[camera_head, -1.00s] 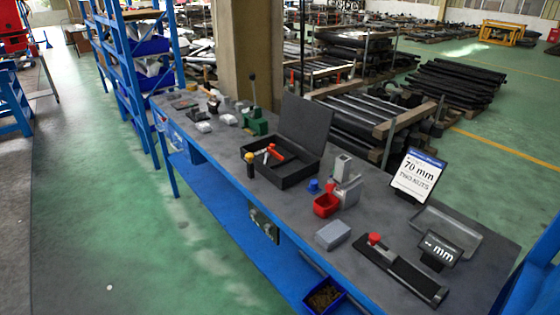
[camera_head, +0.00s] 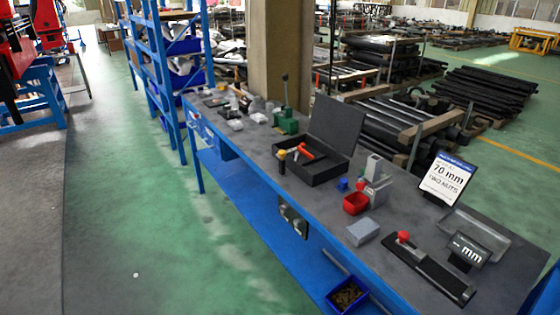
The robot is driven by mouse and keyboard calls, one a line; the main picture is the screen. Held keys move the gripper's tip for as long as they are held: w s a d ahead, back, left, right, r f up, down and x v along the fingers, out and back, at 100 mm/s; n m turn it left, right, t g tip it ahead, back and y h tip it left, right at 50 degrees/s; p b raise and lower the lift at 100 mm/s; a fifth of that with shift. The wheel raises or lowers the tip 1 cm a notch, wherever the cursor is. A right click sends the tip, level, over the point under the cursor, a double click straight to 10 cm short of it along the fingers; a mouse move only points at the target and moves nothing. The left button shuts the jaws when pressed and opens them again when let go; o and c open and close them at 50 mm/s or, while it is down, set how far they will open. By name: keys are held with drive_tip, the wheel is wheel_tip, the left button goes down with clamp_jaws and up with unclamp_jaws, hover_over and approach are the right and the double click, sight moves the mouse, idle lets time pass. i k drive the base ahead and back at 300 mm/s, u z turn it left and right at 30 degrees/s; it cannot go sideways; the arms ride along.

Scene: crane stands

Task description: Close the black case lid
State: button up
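The black case (camera_head: 312,174) sits on the grey top of the long blue workbench. Its lid (camera_head: 336,125) stands open, raised at the back of the case and leaning back a little. My gripper is not in view.
A green tool (camera_head: 287,122) stands left of the case. A red bin (camera_head: 356,203), grey block (camera_head: 363,231) and sign (camera_head: 447,178) are to its right. A pillar (camera_head: 279,50) rises behind the bench. Open green floor (camera_head: 150,230) lies along the bench's front.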

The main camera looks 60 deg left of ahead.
sight(340, 124)
drive_tip(key=u, duration=1.85)
drive_tip(key=k, duration=0.65)
drive_tip(key=u, duration=0.55)
drive_tip(key=i, duration=1.7)
drive_tip(key=u, duration=0.15)
